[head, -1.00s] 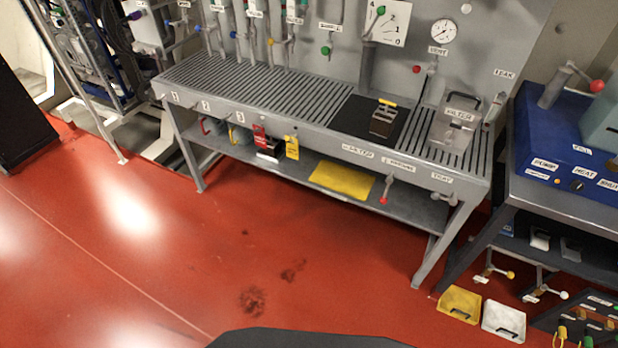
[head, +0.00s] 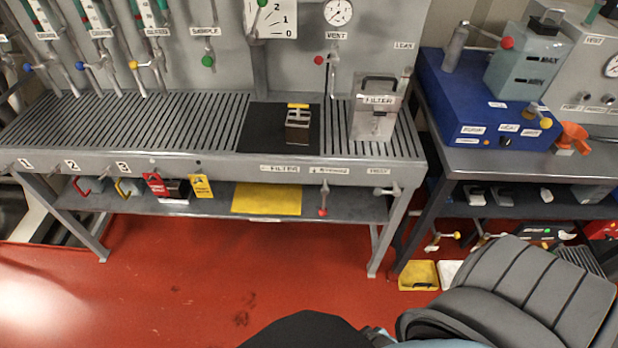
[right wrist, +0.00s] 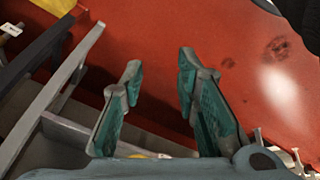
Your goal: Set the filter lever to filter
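The filter lever (head: 323,199) is a short grey handle with a red knob, hanging down from the front edge of the grey bench. A label reading FILTER (head: 280,168) is to its left, and a second label (head: 328,171), which looks like BYPASS, is just above it. My right gripper (right wrist: 160,62) shows in the right wrist view with its two teal-padded fingers apart and nothing between them. The red floor is beyond it. It is not on the lever. My left gripper is in neither view.
The grey bench (head: 215,170) has a lower shelf with a yellow sheet (head: 267,199). A filter box (head: 375,117) and a small block (head: 298,125) stand on top. A blue pump unit (head: 470,95) is at right. Red floor in front is mostly clear.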

